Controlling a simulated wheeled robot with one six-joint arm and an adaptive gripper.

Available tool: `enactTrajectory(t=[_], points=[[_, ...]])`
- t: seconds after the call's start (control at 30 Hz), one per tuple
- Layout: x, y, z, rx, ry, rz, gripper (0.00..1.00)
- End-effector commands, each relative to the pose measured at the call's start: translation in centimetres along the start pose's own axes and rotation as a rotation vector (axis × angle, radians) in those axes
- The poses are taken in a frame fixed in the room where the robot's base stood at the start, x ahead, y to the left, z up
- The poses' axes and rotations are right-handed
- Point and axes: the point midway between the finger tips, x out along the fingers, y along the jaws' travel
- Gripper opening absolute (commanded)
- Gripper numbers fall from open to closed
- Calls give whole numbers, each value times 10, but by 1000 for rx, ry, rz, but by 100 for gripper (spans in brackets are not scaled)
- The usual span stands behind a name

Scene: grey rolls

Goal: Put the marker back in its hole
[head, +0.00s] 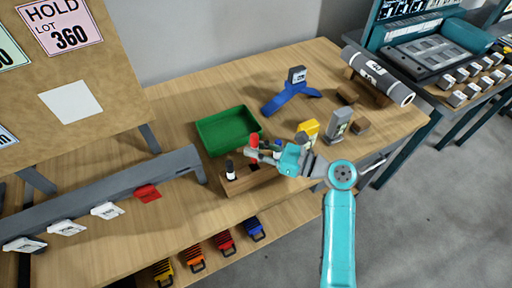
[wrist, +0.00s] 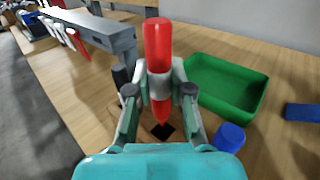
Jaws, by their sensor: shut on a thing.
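A red marker (wrist: 157,45) stands upright between my gripper's fingers (wrist: 160,88), which are shut on it. Its pointed lower end is above a dark square hole (wrist: 162,131) in the wooden block, and looks apart from it. In the head view the red marker (head: 254,140) shows at my gripper (head: 262,152), over the wooden block (head: 247,183). A black-and-white marker (head: 230,169) stands at the block's left end. A blue marker cap (wrist: 229,137) shows right of the hole in the wrist view.
A green tray (head: 228,130) lies behind the block. A yellow item (head: 308,128) and a grey device (head: 338,125) stand to the right. A grey rail (head: 100,206) with hanging tags is at left. A blue stand (head: 291,93) is farther back.

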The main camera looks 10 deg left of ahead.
Motion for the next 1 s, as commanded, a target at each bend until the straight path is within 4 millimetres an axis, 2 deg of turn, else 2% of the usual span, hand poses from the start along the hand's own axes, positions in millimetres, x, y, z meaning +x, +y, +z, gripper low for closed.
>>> enactTrajectory(t=[1.0], points=[[0, 0, -19, 1, 0, 0, 0]])
